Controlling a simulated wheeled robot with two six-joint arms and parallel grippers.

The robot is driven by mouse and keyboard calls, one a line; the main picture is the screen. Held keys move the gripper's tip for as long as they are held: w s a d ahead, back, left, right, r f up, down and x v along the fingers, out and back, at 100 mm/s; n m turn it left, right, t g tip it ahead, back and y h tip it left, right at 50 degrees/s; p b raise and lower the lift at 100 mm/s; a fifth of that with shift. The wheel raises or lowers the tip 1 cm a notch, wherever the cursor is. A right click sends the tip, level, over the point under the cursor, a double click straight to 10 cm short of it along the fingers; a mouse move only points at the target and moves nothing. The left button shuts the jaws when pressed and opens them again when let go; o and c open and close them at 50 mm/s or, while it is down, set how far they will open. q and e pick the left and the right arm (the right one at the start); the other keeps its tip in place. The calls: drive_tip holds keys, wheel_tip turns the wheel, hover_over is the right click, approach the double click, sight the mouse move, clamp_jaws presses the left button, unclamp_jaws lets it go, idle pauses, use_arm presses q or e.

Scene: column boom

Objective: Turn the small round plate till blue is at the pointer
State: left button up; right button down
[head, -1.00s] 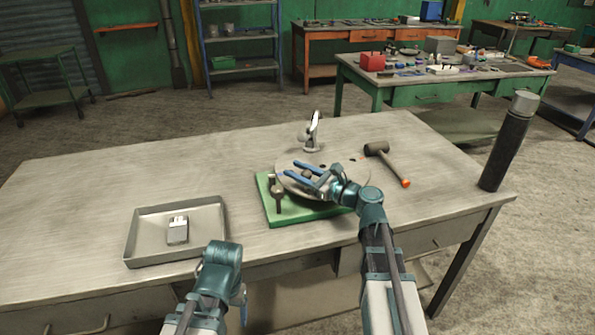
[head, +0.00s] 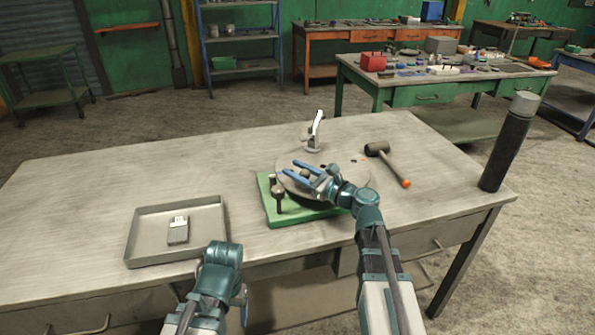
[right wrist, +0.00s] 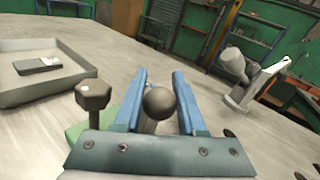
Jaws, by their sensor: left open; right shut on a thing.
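The small round plate (head: 343,177) is a grey disc lying on a green base (head: 300,214) in the middle of the table. Dark spots and a small orange-red mark show on it; I cannot make out a blue mark. My right gripper (head: 304,174) is over the plate, its blue fingers shut on a round grey knob (right wrist: 158,103). The fingers and wrist hide part of the plate. A dark upright post (head: 278,197) stands at the base's left side; I cannot tell if it is the pointer. My left gripper (head: 241,302) hangs open at the table's front edge, mostly hidden.
A grey tray (head: 134,240) with a small dark box (head: 178,231) lies left. A grey-white clamp-like thing (head: 314,132) stands behind the plate. A mallet (head: 392,165) lies right of it, and a tall dark cylinder (head: 507,145) stands at the right edge.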

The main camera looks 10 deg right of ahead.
drive_tip(key=c, duration=0.5)
unclamp_jaws()
drive_tip(key=v, duration=1.4)
drive_tip(key=s+a+f+n+g+h+p, duration=0.1)
drive_tip(key=s+a+f+n+g+p, duration=0.3)
drive_tip(key=a+n, duration=0.4)
drive_tip(key=s+a+f+n+g+p, duration=0.1)
drive_tip(key=a+f+n+g, duration=0.4)
drive_tip(key=a, duration=0.4)
drive_tip(key=s+a+f+n+g+h+p, duration=0.2)
drive_tip(key=s+n+g+h+p, duration=0.3)
drive_tip(key=s+n+h, duration=0.5)
drive_tip(key=shift+a+n+g+h+p, duration=0.2)
drive_tip(key=shift+n+g+h+p, duration=0.25)
drive_tip(key=shift+n, duration=3.25)
